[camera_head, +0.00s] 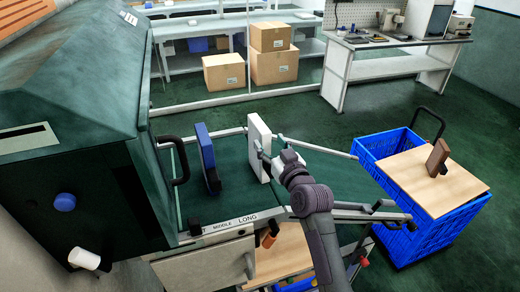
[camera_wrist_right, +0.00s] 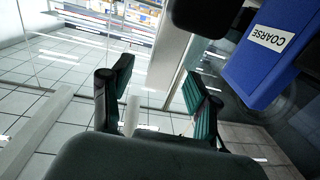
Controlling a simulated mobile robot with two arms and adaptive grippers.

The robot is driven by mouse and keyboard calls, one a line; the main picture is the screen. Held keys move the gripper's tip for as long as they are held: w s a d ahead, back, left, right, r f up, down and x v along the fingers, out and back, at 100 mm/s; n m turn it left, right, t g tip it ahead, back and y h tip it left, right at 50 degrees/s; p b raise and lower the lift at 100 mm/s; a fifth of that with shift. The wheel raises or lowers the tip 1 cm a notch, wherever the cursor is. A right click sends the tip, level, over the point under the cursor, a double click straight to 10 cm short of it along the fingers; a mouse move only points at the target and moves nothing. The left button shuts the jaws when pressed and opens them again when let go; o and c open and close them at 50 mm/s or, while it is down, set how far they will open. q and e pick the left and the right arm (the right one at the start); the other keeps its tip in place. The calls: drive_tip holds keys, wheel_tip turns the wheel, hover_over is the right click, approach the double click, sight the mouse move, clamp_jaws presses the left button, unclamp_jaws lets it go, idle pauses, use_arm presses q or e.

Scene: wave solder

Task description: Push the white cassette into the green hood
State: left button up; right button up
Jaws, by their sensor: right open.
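The white cassette (camera_head: 259,146) stands upright on the green bed in front of the green hood (camera_head: 75,105), outside it. A blue cassette (camera_head: 207,158) stands upright between the white cassette and the hood. My right gripper (camera_head: 267,161) is at the right face of the white cassette, on the side away from the hood; I cannot tell whether it touches. In the right wrist view its two fingers (camera_wrist_right: 158,85) are open, with nothing clearly between them. A blue box marked COARSE (camera_wrist_right: 275,45) shows at the right there. My left gripper is not in view.
A rail marked MIDDLE and LONG (camera_head: 240,221) runs along the bed's front. A black handle (camera_head: 178,160) is on the hood's side. A blue crate (camera_head: 425,235) stands at the right, with a wooden board (camera_head: 430,185) and a brown block (camera_head: 438,157) on top. Cardboard boxes (camera_head: 272,65) are behind.

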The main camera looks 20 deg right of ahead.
drive_tip(key=w, duration=0.1)
drive_tip(key=w+p, duration=0.1)
drive_tip(key=w, duration=0.2)
drive_tip(key=shift+w+a+r+p, duration=0.1)
drive_tip(key=shift+w+a+p, duration=0.1)
drive_tip(key=shift+a+p, duration=0.15)
drive_tip(key=shift+w, duration=0.3)
drive_tip(key=shift+s, duration=0.1)
clamp_jaws()
